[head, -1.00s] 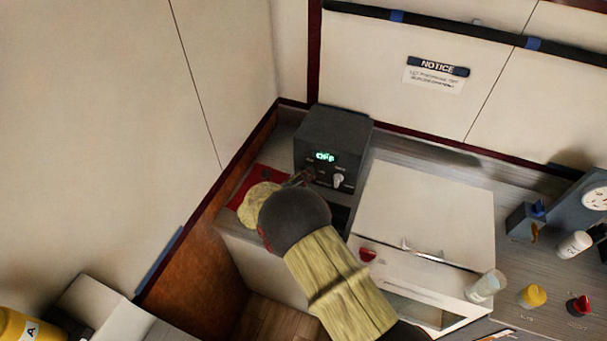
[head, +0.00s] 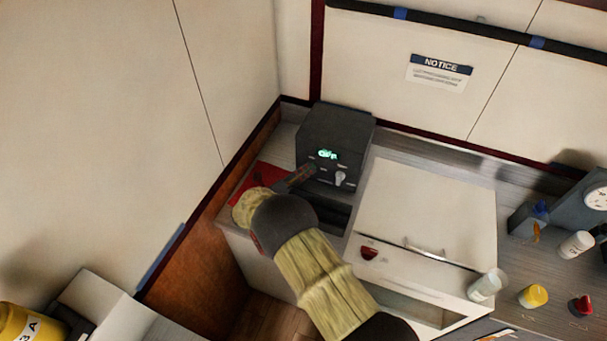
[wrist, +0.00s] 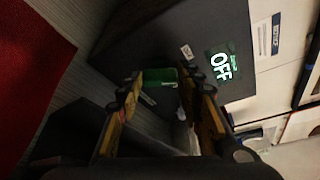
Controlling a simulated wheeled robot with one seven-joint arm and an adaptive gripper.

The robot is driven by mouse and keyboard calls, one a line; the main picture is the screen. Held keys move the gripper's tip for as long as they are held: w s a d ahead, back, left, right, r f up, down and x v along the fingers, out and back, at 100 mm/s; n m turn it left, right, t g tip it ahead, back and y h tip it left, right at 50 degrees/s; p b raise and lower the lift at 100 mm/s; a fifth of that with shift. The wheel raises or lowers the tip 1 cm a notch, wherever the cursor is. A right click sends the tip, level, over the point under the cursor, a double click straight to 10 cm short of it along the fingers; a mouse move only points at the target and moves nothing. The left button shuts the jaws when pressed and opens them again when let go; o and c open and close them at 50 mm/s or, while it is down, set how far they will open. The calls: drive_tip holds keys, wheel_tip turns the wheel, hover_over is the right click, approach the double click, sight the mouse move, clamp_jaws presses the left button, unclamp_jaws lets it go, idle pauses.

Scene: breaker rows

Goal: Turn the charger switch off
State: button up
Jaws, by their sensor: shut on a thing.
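The charger (head: 345,125) is a dark box in the back corner. Its green display (head: 327,154) is small in the head view but reads OFF in the wrist view (wrist: 221,66). My gripper (head: 310,172) reaches its front face, left of a pale knob (head: 340,178). In the wrist view my gripper (wrist: 160,82) has its two yellow and black fingers on either side of a green switch (wrist: 160,77), shut on it. The fingers hide the switch in the head view.
A red mat (head: 268,178) lies left of the charger. A white cabinet (head: 425,205) with a handle stands to the right. Bottles, a yellow cap (head: 533,296) and a red knob (head: 581,305) stand further right. A wall rises close on the left.

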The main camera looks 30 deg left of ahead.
drive_tip(key=shift+a, duration=0.1)
drive_tip(key=o, duration=0.9)
drive_tip(key=shift+o, duration=1.3)
drive_tip(key=shift+f, duration=0.1)
